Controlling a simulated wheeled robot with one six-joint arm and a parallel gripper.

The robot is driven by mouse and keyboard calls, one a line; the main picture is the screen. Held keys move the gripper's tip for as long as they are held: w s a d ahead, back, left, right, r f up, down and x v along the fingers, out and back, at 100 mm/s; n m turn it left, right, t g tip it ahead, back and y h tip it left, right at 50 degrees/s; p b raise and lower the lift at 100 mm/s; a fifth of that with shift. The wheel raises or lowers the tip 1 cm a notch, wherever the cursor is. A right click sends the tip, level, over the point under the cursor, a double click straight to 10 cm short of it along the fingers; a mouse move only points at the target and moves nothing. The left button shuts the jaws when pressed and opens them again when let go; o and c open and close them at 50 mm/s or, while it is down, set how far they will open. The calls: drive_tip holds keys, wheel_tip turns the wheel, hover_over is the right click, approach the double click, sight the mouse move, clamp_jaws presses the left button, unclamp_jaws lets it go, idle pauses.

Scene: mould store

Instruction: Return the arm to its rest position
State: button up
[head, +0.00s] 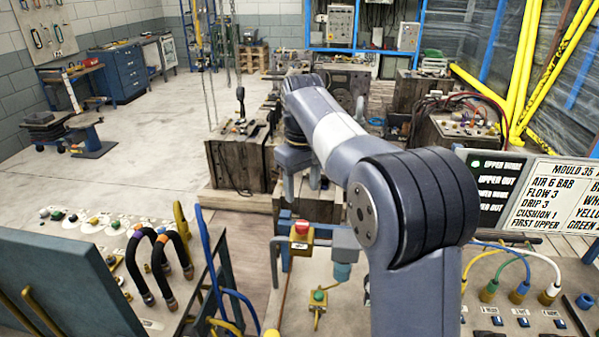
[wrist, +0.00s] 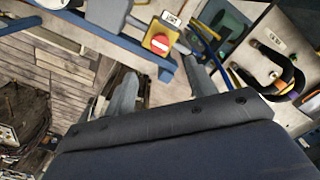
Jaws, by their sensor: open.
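My arm rises from the lower right of the head view, bends at a large dark joint and reaches forward and left. My gripper (head: 301,188) hangs at its end, fingers downward, partly hidden by the arm. In the wrist view my gripper (wrist: 163,88) shows two grey fingers spread apart with nothing between them. A yellow box with a red button (head: 301,229) stands nearer than the gripper in the head view. In the wrist view the red button box (wrist: 158,42) appears just beyond the gap between the fingers, apart from them.
A panel with black hoses (head: 160,262) is at lower left, and one with coloured hoses (head: 520,293) at lower right. A sign board (head: 540,190) stands at right. Wooden-sided mould blocks (head: 236,163) are beyond the gripper.

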sight(302, 224)
wheel_tip(302, 224, down, 11)
drive_tip(key=shift+r+p, duration=0.15)
drive_tip(key=shift+p, duration=0.6)
